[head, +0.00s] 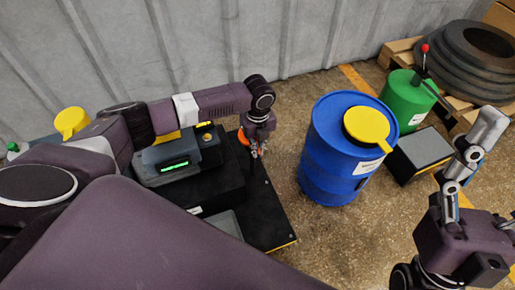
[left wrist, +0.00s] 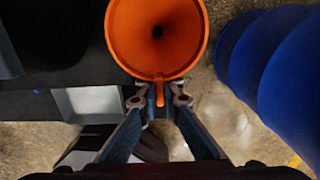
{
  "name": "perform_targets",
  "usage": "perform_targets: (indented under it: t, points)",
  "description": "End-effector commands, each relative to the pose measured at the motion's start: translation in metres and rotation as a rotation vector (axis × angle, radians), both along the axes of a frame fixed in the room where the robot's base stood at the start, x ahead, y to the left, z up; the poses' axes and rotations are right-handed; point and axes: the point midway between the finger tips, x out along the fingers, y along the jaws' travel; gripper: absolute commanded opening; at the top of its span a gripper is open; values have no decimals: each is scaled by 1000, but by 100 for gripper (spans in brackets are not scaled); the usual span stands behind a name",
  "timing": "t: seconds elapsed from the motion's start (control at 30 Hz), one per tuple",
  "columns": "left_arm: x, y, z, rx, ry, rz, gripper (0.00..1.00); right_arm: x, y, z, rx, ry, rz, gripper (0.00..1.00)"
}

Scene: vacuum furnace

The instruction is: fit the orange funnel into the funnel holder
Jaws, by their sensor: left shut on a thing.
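The orange funnel (left wrist: 157,35) fills the top middle of the left wrist view, its wide mouth facing the camera. My left gripper (left wrist: 160,97) is shut on the funnel's short rim tab. In the head view the funnel (head: 243,138) shows only as a small orange patch beside my left gripper (head: 257,150), above the black platform's right part. The funnel's spout is hidden. I cannot make out the funnel holder for certain. My right gripper (head: 470,155) is at the right, away from the funnel; its finger opening is unclear.
A device with a green display (head: 175,167) stands on the black platform (head: 268,222), left of the funnel. A blue barrel (head: 325,160) with a yellow lid (head: 367,125) stands to the right. A green container (head: 408,100) is behind it. Bare floor separates platform and barrel.

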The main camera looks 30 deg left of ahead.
Motion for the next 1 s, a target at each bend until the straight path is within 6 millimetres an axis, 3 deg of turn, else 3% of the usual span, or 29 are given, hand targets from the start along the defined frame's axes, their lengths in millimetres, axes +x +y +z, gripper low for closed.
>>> perform_targets:
  t: [1.0]
  points:
    - [0, 0, -3, 0, 0, 1, 0, 7, 2, -1, -11, 30, -2, 78]
